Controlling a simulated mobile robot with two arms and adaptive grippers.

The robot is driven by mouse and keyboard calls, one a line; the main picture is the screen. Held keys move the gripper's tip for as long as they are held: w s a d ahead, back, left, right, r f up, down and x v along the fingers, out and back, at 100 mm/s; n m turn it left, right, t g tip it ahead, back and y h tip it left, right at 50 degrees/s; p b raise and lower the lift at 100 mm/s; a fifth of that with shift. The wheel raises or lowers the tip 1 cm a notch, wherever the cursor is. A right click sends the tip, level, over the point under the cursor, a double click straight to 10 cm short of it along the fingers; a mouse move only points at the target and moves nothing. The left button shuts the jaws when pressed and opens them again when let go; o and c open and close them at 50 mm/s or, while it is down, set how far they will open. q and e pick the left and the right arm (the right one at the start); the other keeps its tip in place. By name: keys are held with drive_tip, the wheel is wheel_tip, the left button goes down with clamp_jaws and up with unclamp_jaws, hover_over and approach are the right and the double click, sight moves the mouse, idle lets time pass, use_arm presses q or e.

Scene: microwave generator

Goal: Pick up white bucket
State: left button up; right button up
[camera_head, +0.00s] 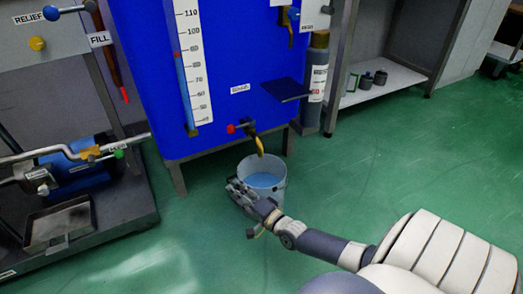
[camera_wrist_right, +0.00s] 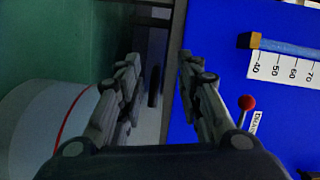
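The white bucket (camera_head: 264,178) stands on the green floor below the tap of the blue tank, with bluish liquid visible inside. In the right wrist view the bucket (camera_wrist_right: 45,120) shows at the lower left as a pale curved wall with a red line. My right gripper (camera_head: 236,187) is at the bucket's near left side in the head view. In the wrist view the right gripper (camera_wrist_right: 158,68) has its two fingers apart with nothing between them, and the bucket lies beside the left finger. Whether they touch cannot be told. My left gripper is in neither view.
The blue tank (camera_head: 220,110) stands on legs behind the bucket, with a red-handled tap (camera_head: 247,130) above it. A dark platform with a metal tray (camera_head: 60,224) is at the left. A shelf (camera_head: 382,80) stands at the upper right. Green floor (camera_head: 400,160) is open to the right.

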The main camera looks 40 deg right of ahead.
drive_tip(key=w+b, duration=0.1)
drive_tip(key=w+f+b, duration=0.1)
drive_tip(key=w, duration=0.1)
drive_tip(key=shift+w+r+b, duration=0.1)
drive_tip(key=shift+w+b, duration=0.25)
drive_tip(key=shift+w, duration=0.2)
clamp_jaws()
